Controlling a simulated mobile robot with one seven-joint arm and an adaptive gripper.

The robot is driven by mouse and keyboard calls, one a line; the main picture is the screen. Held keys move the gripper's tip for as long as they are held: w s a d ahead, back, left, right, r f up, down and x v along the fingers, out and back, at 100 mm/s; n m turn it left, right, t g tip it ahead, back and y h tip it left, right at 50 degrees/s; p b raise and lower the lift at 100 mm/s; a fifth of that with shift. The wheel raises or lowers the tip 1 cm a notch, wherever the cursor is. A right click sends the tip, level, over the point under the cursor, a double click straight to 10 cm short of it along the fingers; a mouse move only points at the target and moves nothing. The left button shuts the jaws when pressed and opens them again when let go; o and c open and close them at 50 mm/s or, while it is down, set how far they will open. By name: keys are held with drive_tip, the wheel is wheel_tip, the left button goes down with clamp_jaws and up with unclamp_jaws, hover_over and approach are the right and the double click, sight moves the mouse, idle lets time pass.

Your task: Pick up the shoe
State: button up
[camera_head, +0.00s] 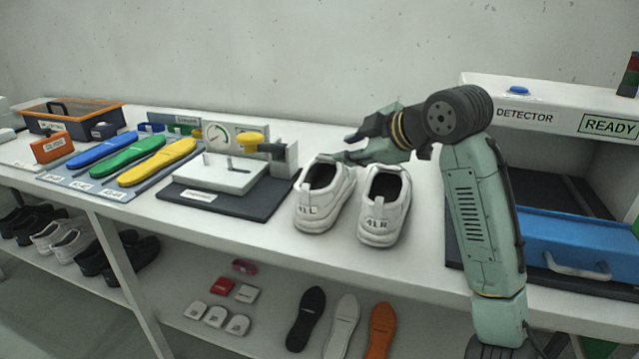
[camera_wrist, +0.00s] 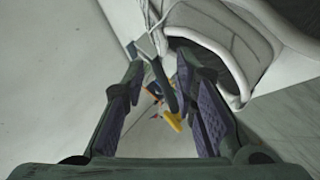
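Two white shoes stand side by side on the table with their heels toward the head camera: one marked 41L (camera_head: 312,213) and one marked 41R (camera_head: 378,224). My gripper (camera_head: 347,148) is over the far end of the pair, pointing left, with its fingers apart. In the wrist view my gripper (camera_wrist: 162,75) is open, and a white shoe (camera_wrist: 240,35) with a dark opening lies at the upper right, close beside the right finger. I cannot tell whether the finger touches it, or which shoe of the pair it is.
A gauge fixture with a yellow handle (camera_head: 250,139) stands left of the shoes. Blue, green and yellow insoles (camera_head: 158,163) lie farther left. A detector with a blue drawer (camera_head: 570,240) stands at the right. Dark shoes and loose soles (camera_head: 306,318) lie on the lower shelf.

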drive_tip(key=shift+p+x, duration=1.05)
drive_tip(key=shift+x, duration=2.9)
drive_tip(key=shift+d, duration=0.1)
clamp_jaws()
